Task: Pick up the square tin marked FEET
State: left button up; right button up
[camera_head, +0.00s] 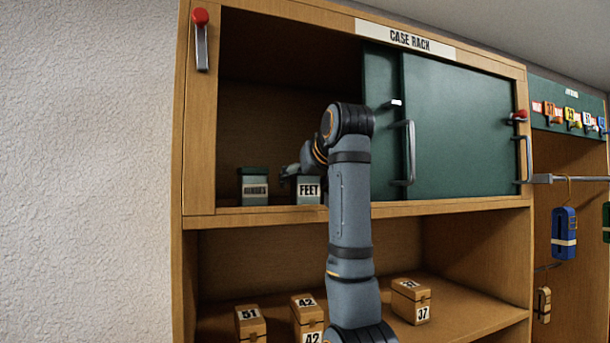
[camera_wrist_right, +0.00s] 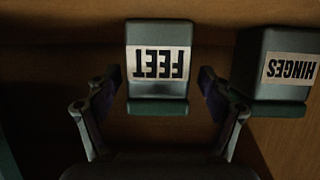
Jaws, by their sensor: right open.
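The square tin marked FEET (camera_head: 308,190) stands on the upper shelf of the case rack, a grey-green tin with a pale label. In the right wrist view the FEET tin (camera_wrist_right: 158,65) appears upside down, with the two fingers of my right gripper (camera_wrist_right: 165,92) open on either side of its lower part. I cannot tell whether either finger touches it. In the head view my right gripper (camera_head: 298,170) is partly hidden behind my own arm, at the tin. My left gripper is not in view.
A similar tin (camera_head: 254,186), marked HINGES in the wrist view (camera_wrist_right: 285,68), stands beside it to the left. Green sliding doors (camera_head: 460,130) cover the rack's right part. Numbered wooden boxes (camera_head: 410,300) stand on the lower shelf. The rack's left post (camera_head: 201,130) bounds the opening.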

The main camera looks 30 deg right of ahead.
jog(key=shift+w+d+f, duration=0.2)
jog(key=shift+w+d, duration=0.1)
jog(key=shift+w, duration=0.15)
jog(key=shift+w+d+f, duration=0.15)
jog(key=shift+w+f, duration=0.05)
jog(key=shift+w, duration=0.1)
jog(key=shift+c, duration=0.9)
jog(key=shift+s+a+r, duration=0.15)
jog(key=shift+s+a, duration=0.15)
jog(key=c, duration=0.9)
jog(key=shift+d, duration=0.1)
jog(key=c, duration=0.4)
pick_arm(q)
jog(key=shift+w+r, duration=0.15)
